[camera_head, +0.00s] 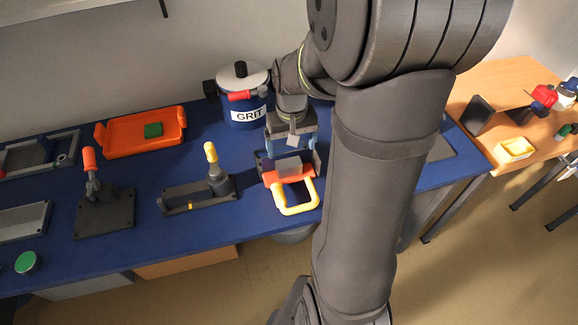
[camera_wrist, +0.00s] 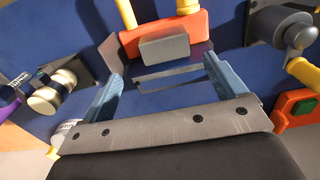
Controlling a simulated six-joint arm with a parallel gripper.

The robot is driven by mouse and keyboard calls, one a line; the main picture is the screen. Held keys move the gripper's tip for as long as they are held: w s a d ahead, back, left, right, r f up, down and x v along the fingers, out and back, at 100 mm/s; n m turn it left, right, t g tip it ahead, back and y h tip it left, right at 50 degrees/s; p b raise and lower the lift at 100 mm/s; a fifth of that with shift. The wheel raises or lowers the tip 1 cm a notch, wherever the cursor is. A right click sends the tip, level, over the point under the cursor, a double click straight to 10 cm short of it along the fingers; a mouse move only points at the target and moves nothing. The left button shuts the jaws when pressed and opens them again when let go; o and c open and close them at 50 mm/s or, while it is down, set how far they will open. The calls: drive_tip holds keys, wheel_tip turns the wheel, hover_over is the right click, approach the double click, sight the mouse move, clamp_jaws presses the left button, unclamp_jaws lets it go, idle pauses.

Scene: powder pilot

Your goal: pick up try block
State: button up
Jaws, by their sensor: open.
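No label shows which piece is the try block. A small grey block (camera_wrist: 165,47) sits against the orange part (camera_wrist: 185,32) of a fixture with a yellow handle; in the head view the orange part (camera_head: 288,175) is at the table's front edge. A green block (camera_head: 153,130) lies in the orange tray (camera_head: 120,150) at the back left. My gripper (camera_head: 292,150) is above the fixture, pointing down, with its blue fingers apart. In the wrist view my gripper (camera_wrist: 162,68) has nothing between its fingers, and the grey block is just beyond the tips.
A GRIT pot (camera_head: 243,115) stands close behind my gripper. A yellow-knobbed lever fixture (camera_head: 197,196) and an orange-handled clamp (camera_head: 104,212) stand to the left. A wooden table (camera_head: 510,85) with a yellow tray (camera_head: 514,150) is at the right. My arm hides part of the blue table.

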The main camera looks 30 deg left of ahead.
sight(289, 162)
wheel_tip(289, 162, down, 2)
drive_tip(key=shift+f, duration=0.25)
drive_tip(key=shift+s+a+f, duration=0.1)
drive_tip(key=shift+s+f, duration=0.1)
drive_tip(key=shift+f, duration=1.1)
drive_tip(key=shift+s+a+f, duration=0.1)
drive_tip(key=shift+s+f, duration=0.1)
drive_tip(key=shift+f, duration=1.1)
drive_tip(key=c, duration=1.4)
drive_tip(key=shift+o, duration=0.2)
drive_tip(key=shift+r, duration=0.2)
drive_tip(key=shift+r, duration=0.6)
drive_tip(key=r, duration=0.1)
drive_tip(key=d+r, duration=0.1)
drive_tip(key=r, duration=0.1)
drive_tip(key=shift+w+d+r, duration=0.15)
drive_tip(key=shift+r, duration=0.05)
drive_tip(key=w+d+r, duration=0.1)
drive_tip(key=d+r, duration=0.5)
drive_tip(key=d, duration=0.4)
drive_tip(key=shift+w+d, duration=0.15)
drive_tip(key=shift+w, duration=0.05)
